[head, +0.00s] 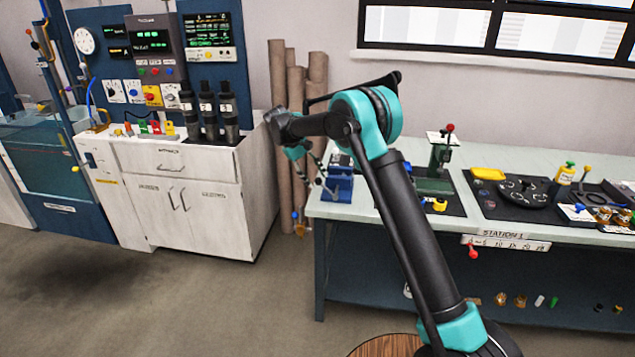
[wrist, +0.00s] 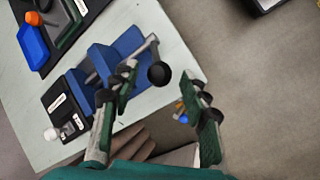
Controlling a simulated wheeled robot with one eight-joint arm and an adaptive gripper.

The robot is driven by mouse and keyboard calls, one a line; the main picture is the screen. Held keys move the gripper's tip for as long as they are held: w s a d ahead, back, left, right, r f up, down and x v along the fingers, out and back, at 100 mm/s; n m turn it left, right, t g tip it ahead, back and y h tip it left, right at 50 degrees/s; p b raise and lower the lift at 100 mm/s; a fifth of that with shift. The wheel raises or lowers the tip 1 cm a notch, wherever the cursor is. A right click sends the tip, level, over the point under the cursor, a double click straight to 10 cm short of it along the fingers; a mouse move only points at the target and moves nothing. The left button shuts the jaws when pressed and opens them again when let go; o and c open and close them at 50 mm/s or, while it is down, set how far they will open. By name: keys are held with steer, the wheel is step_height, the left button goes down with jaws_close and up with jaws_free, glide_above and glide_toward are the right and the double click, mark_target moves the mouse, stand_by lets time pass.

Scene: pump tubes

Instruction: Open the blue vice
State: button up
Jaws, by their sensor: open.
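In the wrist view the blue vice (wrist: 124,46) shows two blue blocks, a grey screw and a grey handle bar (wrist: 143,48). A black ball knob (wrist: 158,74) sits at the near end of that bar. My gripper (wrist: 160,87) is open, with its fingers wide apart. The knob shows between the fingertips in the wrist view; I cannot tell the depth gap. In the head view my gripper (head: 312,168) is just left of the vice.
A black tray (wrist: 62,110) with labels and a white knob adjoins the vice. A green press (head: 440,160) stands to its right on the workbench (head: 385,212). Brown tubes (head: 318,80) lean against the wall behind.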

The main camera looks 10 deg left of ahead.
steer(key=v, duration=0.9)
steer(key=shift+a+r, duration=0.2)
steer(key=shift+r, duration=0.1)
steer(key=s+d+m+y, duration=0.1)
steer(key=s+d, duration=0.3)
steer(key=d, duration=0.5)
steer(key=s+d+f+m+y, duration=0.1)
steer(key=s+d, duration=0.2)
steer(key=d, duration=0.5)
steer(key=s+d+m+y, duration=0.15)
steer(key=s+d, duration=0.25)
steer(key=d, duration=0.5)
steer(key=s+d+f+m+t, duration=0.1)
steer(key=s+d+f, duration=0.3)
steer(key=s, duration=0.4)
steer(key=s+d+f+m+t+y, duration=0.1)
steer(key=s+d+f, duration=0.3)
steer(key=s, duration=0.5)
steer(key=s+d+f+m+t+y, duration=0.1)
steer(key=s+d+f+m, duration=0.1)
steer(key=s+d+f, duration=0.3)
steer(key=s, duration=0.4)
steer(key=shift+s+t, duration=0.15)
steer(key=shift+t, duration=0.25)
steer(key=shift+d+r+y, duration=0.1)
steer(key=shift+d+y, duration=0.05)
steer(key=shift+y, duration=0.1)
